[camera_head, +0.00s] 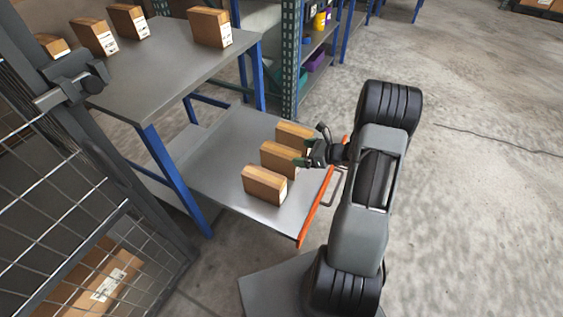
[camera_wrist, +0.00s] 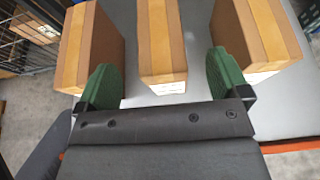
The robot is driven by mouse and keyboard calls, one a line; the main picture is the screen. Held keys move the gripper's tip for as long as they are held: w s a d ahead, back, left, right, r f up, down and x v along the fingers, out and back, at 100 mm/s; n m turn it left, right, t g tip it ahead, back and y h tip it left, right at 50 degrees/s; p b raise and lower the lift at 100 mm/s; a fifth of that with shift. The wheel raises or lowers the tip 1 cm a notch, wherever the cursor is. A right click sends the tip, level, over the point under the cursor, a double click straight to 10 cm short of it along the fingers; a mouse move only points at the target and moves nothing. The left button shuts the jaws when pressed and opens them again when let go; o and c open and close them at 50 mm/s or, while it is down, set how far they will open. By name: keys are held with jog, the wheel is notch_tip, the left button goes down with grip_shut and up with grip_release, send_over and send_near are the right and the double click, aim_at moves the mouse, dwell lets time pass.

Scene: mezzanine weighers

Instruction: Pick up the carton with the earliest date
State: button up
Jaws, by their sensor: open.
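Three brown cartons with tan tape stand in a row on a low grey shelf (camera_head: 225,165): a near one (camera_head: 264,184), a middle one (camera_head: 281,160) and a far one (camera_head: 293,135). My gripper (camera_head: 304,158) is at the middle carton's right end. In the wrist view my green fingers (camera_wrist: 163,80) are open, one on each side of the middle carton (camera_wrist: 162,45), with gaps on both sides. The left carton (camera_wrist: 93,50) and right carton (camera_wrist: 257,40) stand just outside the fingers. White labels show at the cartons' lower ends; no date is readable.
More cartons, such as one at the back (camera_head: 209,27), stand on the upper grey table (camera_head: 160,65). An orange edge (camera_head: 316,207) borders the low shelf. A mesh gate (camera_head: 70,200) stands at the left. Open floor (camera_head: 490,190) lies to the right.

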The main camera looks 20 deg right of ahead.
aim_at(283, 151)
jog(key=b+x, duration=0.2)
jog(key=x, duration=0.3)
jog(key=shift+w+a+f, duration=0.15)
jog(key=shift+a+f, duration=0.15)
jog(key=shift+f, duration=0.05)
jog(key=shift+w+a, duration=0.25)
jog(key=shift+w, duration=0.1)
jog(key=shift+c, duration=0.2)
jog(key=c, duration=1.5)
jog(key=shift+c, duration=0.6)
